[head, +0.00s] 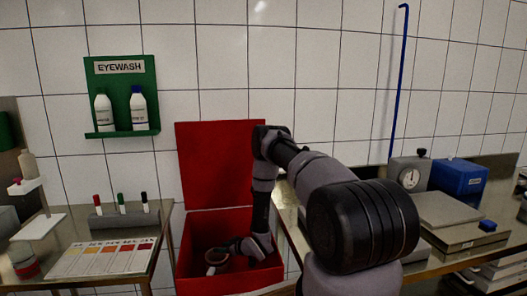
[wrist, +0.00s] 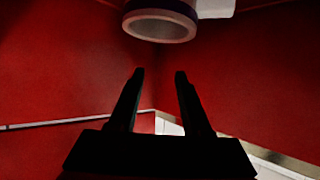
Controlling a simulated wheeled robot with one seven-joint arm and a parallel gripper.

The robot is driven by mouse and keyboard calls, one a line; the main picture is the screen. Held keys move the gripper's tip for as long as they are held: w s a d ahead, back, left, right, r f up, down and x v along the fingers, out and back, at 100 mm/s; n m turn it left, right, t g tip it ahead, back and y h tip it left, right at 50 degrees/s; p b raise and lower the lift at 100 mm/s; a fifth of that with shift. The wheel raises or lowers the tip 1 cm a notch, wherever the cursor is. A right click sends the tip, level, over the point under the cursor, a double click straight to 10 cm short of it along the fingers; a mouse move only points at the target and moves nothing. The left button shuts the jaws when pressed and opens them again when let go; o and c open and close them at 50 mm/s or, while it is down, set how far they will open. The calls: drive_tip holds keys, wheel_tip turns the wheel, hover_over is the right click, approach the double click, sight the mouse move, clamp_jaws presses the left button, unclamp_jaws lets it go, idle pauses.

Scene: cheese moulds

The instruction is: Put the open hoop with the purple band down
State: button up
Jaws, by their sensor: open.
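The open hoop with the purple band (wrist: 160,27) shows at the top of the wrist view, cut off by the frame edge. It is a pale ring with a dark purple band and sits inside a red box. In the head view a small round hoop (head: 215,257) shows inside the red box (head: 224,281); its band colour is hard to make out there. My gripper (wrist: 160,74) is open, with nothing between its fingers, and the hoop lies beyond the fingertips, apart from them. In the head view my gripper (head: 234,246) is inside the box beside the hoop.
The box's red lid (head: 215,160) stands raised at the back. A white piece (wrist: 214,8) adjoins the hoop. A table with a colour chart (head: 100,258) and marker rack (head: 124,217) stands left; a bench with a scale (head: 452,212) and blue box (head: 459,178) stands right.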

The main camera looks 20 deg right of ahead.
drive_tip(key=w+d+r+m+h, duration=0.1)
drive_tip(key=w+d+r, duration=0.15)
drive_tip(key=r, duration=0.45)
drive_tip(key=w+d+r+h, duration=0.1)
drive_tip(key=w+r, duration=0.3)
drive_tip(key=r, duration=0.2)
drive_tip(key=s+d+r+m+g+h, duration=0.1)
drive_tip(key=s+d+r+m+h, duration=0.15)
drive_tip(key=r, duration=1.15)
drive_tip(key=s+d+r+m+h, duration=0.1)
drive_tip(key=s+d+r, duration=0.15)
drive_tip(key=r, duration=1.15)
drive_tip(key=s+r+m+g, duration=0.2)
drive_tip(key=s+r+m, duration=0.2)
drive_tip(key=s+r, duration=1.3)
drive_tip(key=s+a+r+m, duration=0.1)
drive_tip(key=s, duration=0.9)
drive_tip(key=s+a+r+m+g+y, duration=0.1)
drive_tip(key=s+a+r, duration=0.1)
drive_tip(key=s, duration=0.9)
drive_tip(key=shift+s, duration=0.15)
drive_tip(key=shift+d, duration=0.1)
